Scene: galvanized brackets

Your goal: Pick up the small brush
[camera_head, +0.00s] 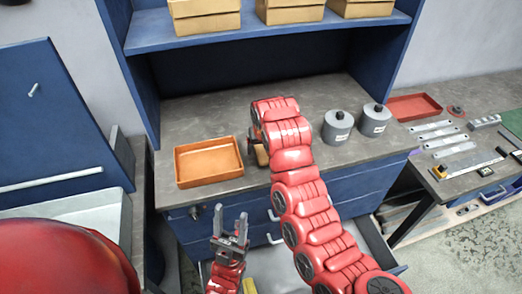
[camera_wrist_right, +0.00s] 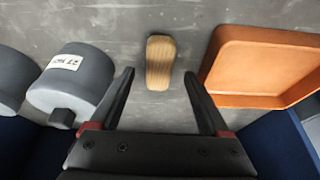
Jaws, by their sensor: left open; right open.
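The small brush (camera_wrist_right: 160,62) shows in the right wrist view as a rounded wooden block lying on the grey worktop; its bristles cannot be seen. In the head view only part of its wood (camera_head: 262,155) shows beside my right arm. My right gripper (camera_wrist_right: 159,74) is open, with its two dark fingers apart and the brush between and just beyond the tips; nothing is held. In the head view the right arm hides its fingers. My left gripper (camera_head: 231,217) is open and empty, low in front of the cabinet drawers.
An orange tray (camera_head: 208,164) lies left of the brush, empty. Two grey canisters (camera_head: 337,127) (camera_head: 375,120) stand to the right. A shelf (camera_head: 260,33) with cardboard boxes hangs above. A side bench holds a red tray (camera_head: 413,106) and metal brackets (camera_head: 438,132). A lower drawer (camera_head: 378,246) is open.

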